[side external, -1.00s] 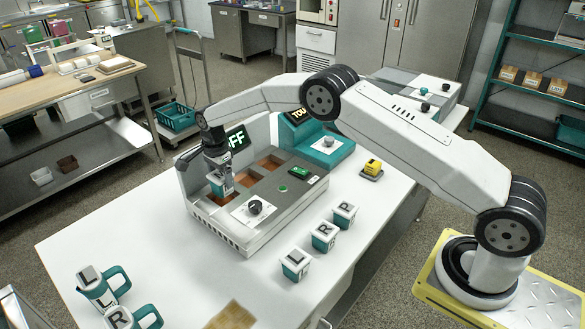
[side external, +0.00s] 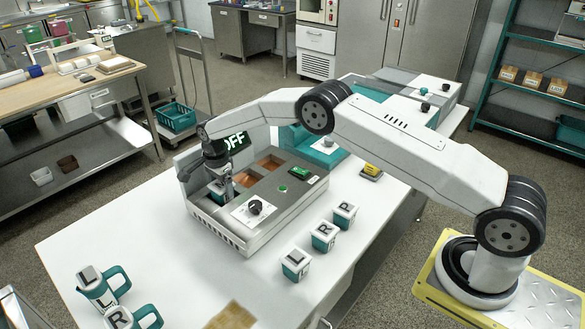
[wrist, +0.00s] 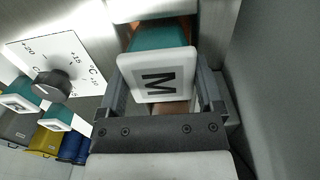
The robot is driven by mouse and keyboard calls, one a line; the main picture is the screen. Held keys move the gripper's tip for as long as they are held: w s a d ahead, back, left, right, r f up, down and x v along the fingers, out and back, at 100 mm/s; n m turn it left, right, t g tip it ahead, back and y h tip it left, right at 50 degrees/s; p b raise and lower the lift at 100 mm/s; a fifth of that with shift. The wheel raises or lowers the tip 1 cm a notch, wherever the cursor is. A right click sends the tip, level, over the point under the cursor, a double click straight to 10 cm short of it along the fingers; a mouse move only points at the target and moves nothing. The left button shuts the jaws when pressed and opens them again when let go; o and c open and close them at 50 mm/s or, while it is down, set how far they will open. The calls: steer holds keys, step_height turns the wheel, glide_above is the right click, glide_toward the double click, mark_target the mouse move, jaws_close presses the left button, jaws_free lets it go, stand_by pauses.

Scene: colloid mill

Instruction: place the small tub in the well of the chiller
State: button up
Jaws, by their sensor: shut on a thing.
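The small tub, teal with a white lid marked M (wrist: 157,82), is between the two fingers of my gripper (wrist: 160,95) in the wrist view. My gripper (side external: 221,182) is shut on it. In the side view it points down over the left end of the chiller (side external: 225,228), and the tub is mostly hidden by the fingers. The tub appears low at the leftmost well; whether it touches the well floor cannot be told. Copper-coloured open wells (side external: 270,161) lie to the right.
Mugs (side external: 98,284) stand at the lower left. A yellow object (side external: 371,170) lies right of the chiller.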

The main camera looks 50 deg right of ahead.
mark_target(221, 184)
steer(key=shift+f, duration=0.15)
steer(key=o, duration=1.2)
steer(key=shift+c, duration=0.2)
step_height(221, 184, up, 12)
steer(key=shift+r, duration=0.2)
steer(key=s+d+n+t, duration=0.1)
steer(key=s+d+n, duration=0.1)
steer(key=s+n, duration=0.7)
steer(key=s+d+n+t, duration=0.1)
steer(key=s+n, duration=0.8)
steer(key=s, duration=1.6)
steer(key=shift+d+r+t, duration=0.3)
steer(key=shift+d, duration=0.2)
